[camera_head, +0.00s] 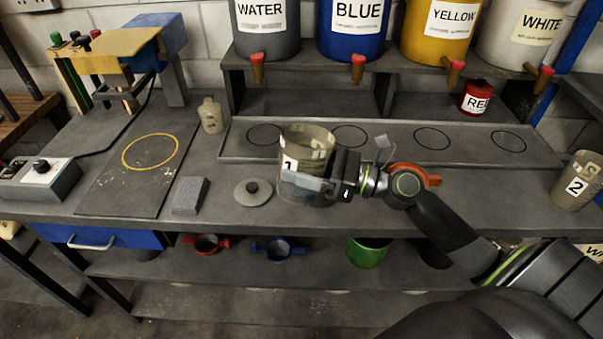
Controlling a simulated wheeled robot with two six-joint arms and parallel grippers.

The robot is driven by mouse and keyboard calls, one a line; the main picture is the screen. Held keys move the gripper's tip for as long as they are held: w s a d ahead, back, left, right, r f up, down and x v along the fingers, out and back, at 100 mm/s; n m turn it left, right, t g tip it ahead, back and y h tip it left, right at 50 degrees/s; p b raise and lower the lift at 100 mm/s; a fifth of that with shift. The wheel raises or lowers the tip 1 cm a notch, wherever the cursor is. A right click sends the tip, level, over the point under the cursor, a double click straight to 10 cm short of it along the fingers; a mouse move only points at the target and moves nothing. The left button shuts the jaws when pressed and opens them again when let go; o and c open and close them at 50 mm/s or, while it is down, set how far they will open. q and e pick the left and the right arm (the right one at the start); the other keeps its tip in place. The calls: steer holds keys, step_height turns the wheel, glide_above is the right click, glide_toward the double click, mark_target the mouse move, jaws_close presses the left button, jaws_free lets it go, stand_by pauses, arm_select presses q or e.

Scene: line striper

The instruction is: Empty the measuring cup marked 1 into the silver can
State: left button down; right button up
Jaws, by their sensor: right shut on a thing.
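The measuring cup marked 1 (308,145) is a tan, see-through cup with a white label, in the middle of the head view. My right gripper (312,186) comes in from the right and is shut on this cup around its lower part. The cup looks upright, in front of the tray's front edge; I cannot tell whether its base touches the bench. Its contents cannot be made out. I cannot pick out a silver can in this view. My left gripper is not in view.
A grey knobbed lid (253,191) and a grey block (190,195) lie left of the cup. A tray (390,147) with ring marks lies behind. A yellow-ringed board (130,180) is left. Labelled tanks with taps, including WATER (266,40), stand above.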

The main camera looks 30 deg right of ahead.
mark_target(309, 170)
steer(key=shift+r, duration=0.1)
steer(key=s+a+r+n+p, duration=0.1)
steer(key=p, duration=0.3)
steer(key=shift+s+r+g, duration=0.3)
steer(key=shift+s+g, duration=0.1)
steer(key=shift+s+a+r+n+h+p, duration=0.35)
steer(key=shift+s+n+p, duration=0.3)
steer(key=shift+p, duration=0.5)
steer(key=shift+a, duration=0.15)
steer(key=shift+s+f+n, duration=0.1)
steer(key=shift+s+n, duration=0.05)
steer(key=shift+n, duration=0.1)
